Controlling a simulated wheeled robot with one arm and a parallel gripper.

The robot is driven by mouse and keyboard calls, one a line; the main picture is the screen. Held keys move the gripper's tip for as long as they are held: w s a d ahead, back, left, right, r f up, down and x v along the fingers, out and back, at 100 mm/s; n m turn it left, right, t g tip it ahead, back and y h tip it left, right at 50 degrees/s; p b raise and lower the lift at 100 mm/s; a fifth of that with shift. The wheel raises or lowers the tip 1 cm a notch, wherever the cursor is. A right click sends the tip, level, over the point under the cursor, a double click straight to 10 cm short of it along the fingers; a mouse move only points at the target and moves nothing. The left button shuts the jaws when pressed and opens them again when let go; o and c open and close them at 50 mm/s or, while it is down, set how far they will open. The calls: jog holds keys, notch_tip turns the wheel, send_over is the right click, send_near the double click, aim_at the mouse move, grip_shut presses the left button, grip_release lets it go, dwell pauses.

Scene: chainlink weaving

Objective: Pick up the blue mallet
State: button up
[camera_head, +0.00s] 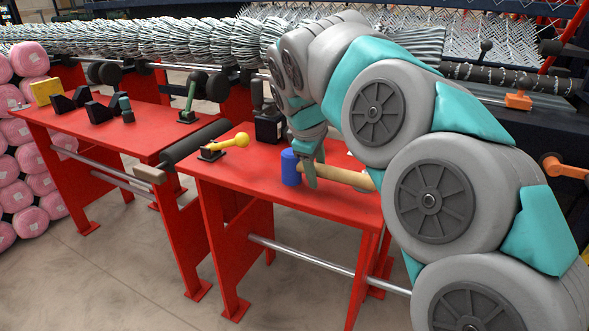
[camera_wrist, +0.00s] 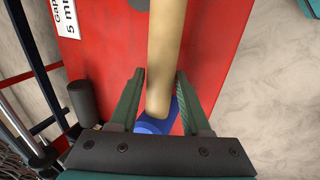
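The blue mallet lies on the red table; its blue head (camera_head: 291,168) stands at the near left and its tan wooden handle (camera_head: 347,178) runs to the right, partly behind my arm. My gripper (camera_head: 312,183) is down at the mallet, just right of the head. In the wrist view the handle (camera_wrist: 165,55) passes between the two fingers of my gripper (camera_wrist: 162,76), and the blue head (camera_wrist: 155,127) shows low between them, partly hidden. The fingers are apart, with small gaps beside the handle; firm contact is not visible.
The red table (camera_head: 240,190) also carries a yellow tool on a black stand (camera_head: 229,143) and a black block (camera_head: 268,126). Another red table (camera_head: 80,130) stands left with black parts. A long wire-coil machine (camera_head: 160,40) runs behind. Pink rolls (camera_head: 30,135) stack at far left.

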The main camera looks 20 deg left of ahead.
grip_shut()
dwell(1.0)
